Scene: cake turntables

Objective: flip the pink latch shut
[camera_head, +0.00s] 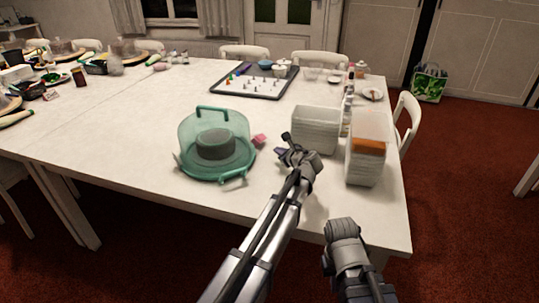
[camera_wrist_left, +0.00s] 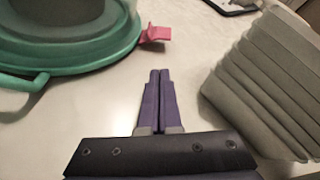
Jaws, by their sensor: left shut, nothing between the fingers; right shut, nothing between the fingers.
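A teal cake carrier (camera_head: 184,162) with a clear teal lid (camera_head: 215,123) stands on the table with a dark round cake (camera_head: 215,144) inside. The pink latch (camera_head: 259,140) sticks outward from the carrier's right side; in the left wrist view the latch (camera_wrist_left: 156,34) juts out from the teal rim (camera_wrist_left: 95,62). My left gripper (camera_head: 279,151) is shut and empty, just right of the carrier and nearer to me than the latch. In the left wrist view its purple fingers (camera_wrist_left: 159,76) are together, apart from the latch. My right gripper's fingers are not visible; only part of that arm shows.
A stack of grey-white containers (camera_head: 315,130) stands close to the right of my left gripper, with a taller orange-and-white stack (camera_head: 366,160) beyond. A game board (camera_head: 255,84) lies farther back. The white table (camera_head: 130,150) is clear left of the carrier.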

